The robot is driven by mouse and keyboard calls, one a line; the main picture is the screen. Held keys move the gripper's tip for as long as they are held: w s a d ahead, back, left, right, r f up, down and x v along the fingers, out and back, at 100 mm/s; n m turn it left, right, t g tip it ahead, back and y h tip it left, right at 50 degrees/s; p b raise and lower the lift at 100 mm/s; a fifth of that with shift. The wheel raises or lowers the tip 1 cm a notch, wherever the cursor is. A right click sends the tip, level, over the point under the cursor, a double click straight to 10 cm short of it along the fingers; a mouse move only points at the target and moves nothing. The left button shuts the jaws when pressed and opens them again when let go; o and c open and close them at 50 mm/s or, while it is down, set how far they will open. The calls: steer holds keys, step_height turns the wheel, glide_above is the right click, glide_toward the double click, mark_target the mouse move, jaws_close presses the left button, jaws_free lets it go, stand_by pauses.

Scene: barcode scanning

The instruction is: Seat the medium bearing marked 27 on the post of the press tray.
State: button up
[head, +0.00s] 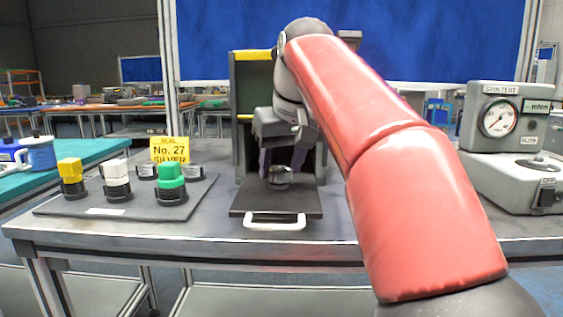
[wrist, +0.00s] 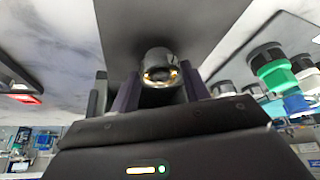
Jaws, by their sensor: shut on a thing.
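My gripper (head: 280,168) points down over the press tray and is shut on a metallic ring-shaped bearing (head: 281,180). In the wrist view the bearing (wrist: 158,60) sits between the two dark fingers, with a brassy glint around its bore. I cannot read a number on it. The dark press tray (head: 252,205) with a white handle (head: 275,222) sticks out at the front of the press. The bearing is over the middle of the tray. The post is hidden, and I cannot tell whether the bearing is around it or above it.
A dark rack (head: 70,209) at the left holds several dark and silver pieces with yellow, white and green tops. The press frame (head: 250,90) stands close behind my gripper. A spin tester (head: 500,117) stands at the right.

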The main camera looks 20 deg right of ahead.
steer(key=shift+f, duration=0.3)
steer(key=o, duration=1.1)
steer(key=shift+o, duration=0.5)
steer(key=shift+o, duration=1.4)
step_height(320, 180, up, 3)
steer(key=p, duration=0.3)
steer(key=shift+r, duration=0.1)
steer(key=shift+r+b, duration=0.3)
steer(key=shift+r, duration=1.9)
